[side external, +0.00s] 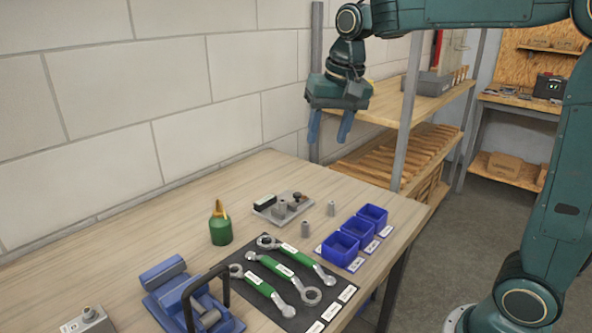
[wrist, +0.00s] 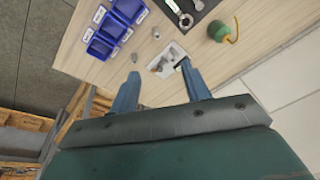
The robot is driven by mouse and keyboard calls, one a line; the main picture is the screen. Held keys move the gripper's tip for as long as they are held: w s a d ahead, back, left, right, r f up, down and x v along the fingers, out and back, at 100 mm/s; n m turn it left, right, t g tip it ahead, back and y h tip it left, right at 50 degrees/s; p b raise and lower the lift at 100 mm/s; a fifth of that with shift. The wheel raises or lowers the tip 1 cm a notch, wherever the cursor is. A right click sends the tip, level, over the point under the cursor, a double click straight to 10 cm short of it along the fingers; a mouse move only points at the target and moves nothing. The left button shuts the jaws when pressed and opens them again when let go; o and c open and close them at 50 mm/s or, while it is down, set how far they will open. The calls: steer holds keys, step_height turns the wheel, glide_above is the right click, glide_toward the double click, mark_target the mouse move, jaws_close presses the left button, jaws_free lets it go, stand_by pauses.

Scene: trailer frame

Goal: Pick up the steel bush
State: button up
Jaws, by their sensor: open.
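Two small grey metal cylinders stand on the wooden bench, and I cannot tell which is the steel bush. One cylinder (side external: 305,229) is nearer the wrench mat; the other cylinder (side external: 331,208) is nearer the bench's far right edge. In the wrist view they are small: one (wrist: 155,32) by the bins and mat, one (wrist: 134,57) just beyond a fingertip. My gripper (side external: 329,134) is open and empty, pointing down high above the bench. Its two blue fingers (wrist: 160,70) are spread apart in the wrist view. A grey fixture plate (side external: 268,211) carrying metal parts lies beside the cylinders.
Blue bins (side external: 340,246) line the bench's right edge. A dark mat (side external: 262,285) holds several green-handled wrenches. A green bottle (side external: 221,230) stands left of the plate, with a blue vise (side external: 180,290) in front. Shelving (side external: 385,108) stands behind the bench.

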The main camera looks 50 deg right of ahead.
steer(key=w+d+f+m+g, duration=0.1)
steer(key=w+d+f+m, duration=0.2)
steer(key=w, duration=0.6)
steer(key=m+g, duration=0.2)
steer(key=m, duration=0.1)
glide_above(282, 201)
step_height(282, 201, down, 9)
steer(key=shift+d+r, duration=0.15)
steer(key=shift+d, duration=0.05)
steer(key=shift+f, duration=4.3)
steer(key=shift+a+f, duration=0.1)
steer(key=shift+f, duration=2.5)
